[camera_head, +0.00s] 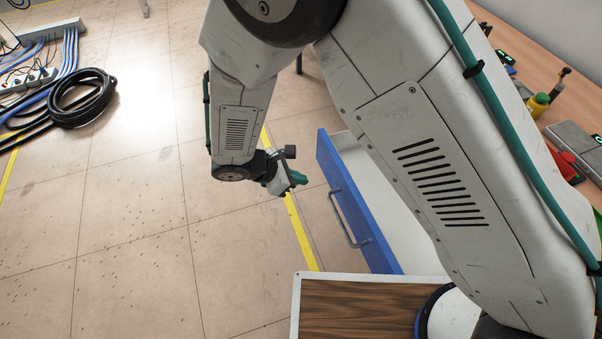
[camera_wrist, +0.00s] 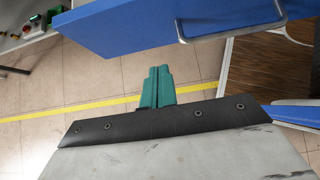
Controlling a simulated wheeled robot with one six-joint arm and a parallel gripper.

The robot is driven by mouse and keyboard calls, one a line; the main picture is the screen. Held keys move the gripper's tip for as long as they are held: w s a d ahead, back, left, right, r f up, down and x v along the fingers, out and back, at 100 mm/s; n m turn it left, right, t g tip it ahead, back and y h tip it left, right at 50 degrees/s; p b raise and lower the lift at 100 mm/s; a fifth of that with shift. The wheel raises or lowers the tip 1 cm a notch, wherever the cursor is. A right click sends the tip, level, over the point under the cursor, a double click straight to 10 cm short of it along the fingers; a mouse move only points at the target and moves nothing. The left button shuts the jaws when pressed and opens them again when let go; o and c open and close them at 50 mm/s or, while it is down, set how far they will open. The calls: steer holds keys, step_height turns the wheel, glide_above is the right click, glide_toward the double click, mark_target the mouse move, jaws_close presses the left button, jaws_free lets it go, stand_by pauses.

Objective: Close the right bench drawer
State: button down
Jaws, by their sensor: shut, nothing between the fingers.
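The bench drawer has a blue front (camera_head: 362,222) with a metal bar handle (camera_head: 347,218) and a pale interior. It stands pulled out over the floor, open. My arm hides part of the drawer and where it meets the bench. My gripper (camera_head: 298,179), with green fingers, is shut and empty. It is in front of the drawer's blue front, to the left of it in the head view, with a gap between. In the wrist view, the shut fingers (camera_wrist: 157,86) point toward the blue front (camera_wrist: 140,28), and the handle (camera_wrist: 222,36) is to their right. They touch neither.
A coiled black hose (camera_head: 82,98) and power strips with cables lie on the floor at the upper left. The tiled floor left of the drawer is clear.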

mark_target(335, 181)
steer(key=shift+w+d+f, duration=0.5)
steer(key=shift+d+f, duration=0.15)
steer(key=shift+d, duration=0.6)
steer(key=shift+w+d+f, duration=0.55)
steer(key=shift+d+f, duration=0.05)
steer(key=shift+d, duration=0.6)
steer(key=shift+w+d+f, duration=0.5)
steer(key=shift+d+f, duration=0.15)
steer(key=shift+d, duration=0.6)
